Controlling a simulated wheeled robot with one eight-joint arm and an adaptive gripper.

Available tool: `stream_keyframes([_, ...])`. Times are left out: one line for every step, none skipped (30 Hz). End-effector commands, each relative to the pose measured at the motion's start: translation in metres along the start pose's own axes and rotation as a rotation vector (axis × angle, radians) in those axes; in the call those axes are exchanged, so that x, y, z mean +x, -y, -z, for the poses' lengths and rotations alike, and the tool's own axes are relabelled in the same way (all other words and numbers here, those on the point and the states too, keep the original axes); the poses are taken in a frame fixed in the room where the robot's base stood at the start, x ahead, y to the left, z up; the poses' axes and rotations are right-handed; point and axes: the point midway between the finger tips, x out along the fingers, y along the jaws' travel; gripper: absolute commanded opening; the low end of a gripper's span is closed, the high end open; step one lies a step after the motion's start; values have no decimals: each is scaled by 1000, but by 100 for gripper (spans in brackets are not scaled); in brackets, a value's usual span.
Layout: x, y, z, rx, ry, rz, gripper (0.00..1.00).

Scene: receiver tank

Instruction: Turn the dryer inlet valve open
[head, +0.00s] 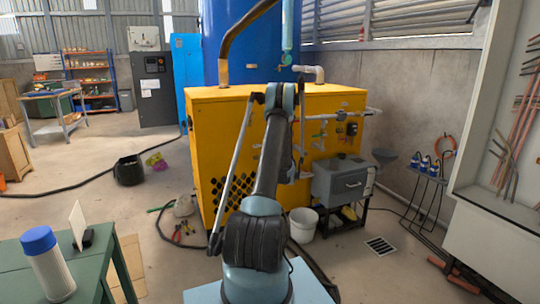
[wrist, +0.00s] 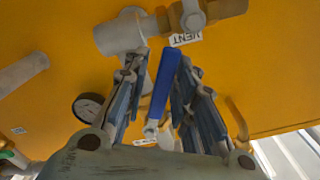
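In the wrist view, a blue lever handle (wrist: 164,84) stands between the two fingers of my gripper (wrist: 162,60). The fingers are apart, one on each side of the handle, with a gap at the left; whether the right finger touches it I cannot tell. The handle's lower end meets a small pale metal part (wrist: 151,128). Whether this is the dryer inlet valve's handle I cannot tell, as no label on it is readable. In the head view, the yellow dryer cabinet (head: 225,135) stands ahead, and my arm hides my gripper and part of the piping.
In the wrist view, a brass fitting (wrist: 222,8) and a VENT tag (wrist: 186,39) are just beyond the fingertips. A round gauge (wrist: 88,107) is at the left. In the head view, a grey box (head: 342,182) and a white bucket (head: 303,224) stand before the cabinet.

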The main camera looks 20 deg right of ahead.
Motion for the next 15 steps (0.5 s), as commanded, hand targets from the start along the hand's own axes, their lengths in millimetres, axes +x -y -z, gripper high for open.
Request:
stream_keyframes([0,1,0,0,1,2,34])
stream_keyframes([1,1,-1,0,1,2,34])
stream_keyframes([1,2,-1,0,1,3,34])
stream_keyframes([1,2,-1,0,2,3,34])
stream_keyframes([1,2,-1,0,2,3,34])
stream_keyframes([1,2,-1,0,2,4,34])
stream_keyframes([1,2,-1,-1,2,4,34])
stream_keyframes([1,2,-1,-1,2,4,34])
stream_keyframes([1,2,-1,-1,2,4,34])
stream_keyframes([1,2,-1,-1,2,4,34])
stream_keyframes([0,3,-1,-1,3,4,34])
stream_keyframes([-2,3,-1,-1,3,5,34])
stream_keyframes([-4,2,-1,-1,3,5,34])
stream_keyframes([-6,2,-1,-1,3,5,34])
stream_keyframes([-10,2,-1,-1,3,4,34])
